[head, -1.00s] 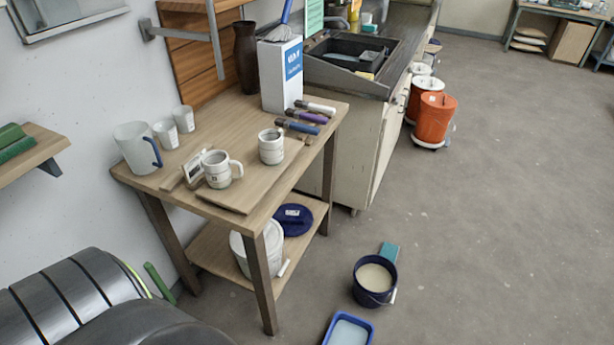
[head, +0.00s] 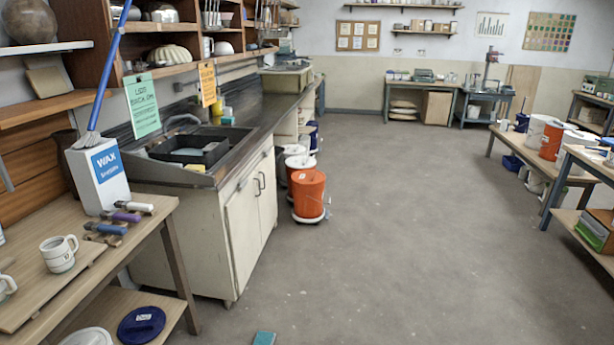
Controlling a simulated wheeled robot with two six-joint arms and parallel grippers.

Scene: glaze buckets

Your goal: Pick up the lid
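A round dark blue lid (head: 141,325) with a small pale label lies on the lower shelf of the wooden table, at the bottom left of the head view. Beside it is the white top of a bucket (head: 86,337), cut off by the frame's lower edge. I cannot tell which lid the task means. An orange bucket (head: 309,194) with an orange top stands on the floor by the counter, with white buckets behind it. Neither of my grippers is in view.
The wooden table (head: 48,307) at left holds a mug (head: 59,253), a wax box (head: 98,177) and several handled tools. A sink counter (head: 215,210) stands behind it. A teal object (head: 264,338) lies on the floor. The middle floor is open; benches line the right.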

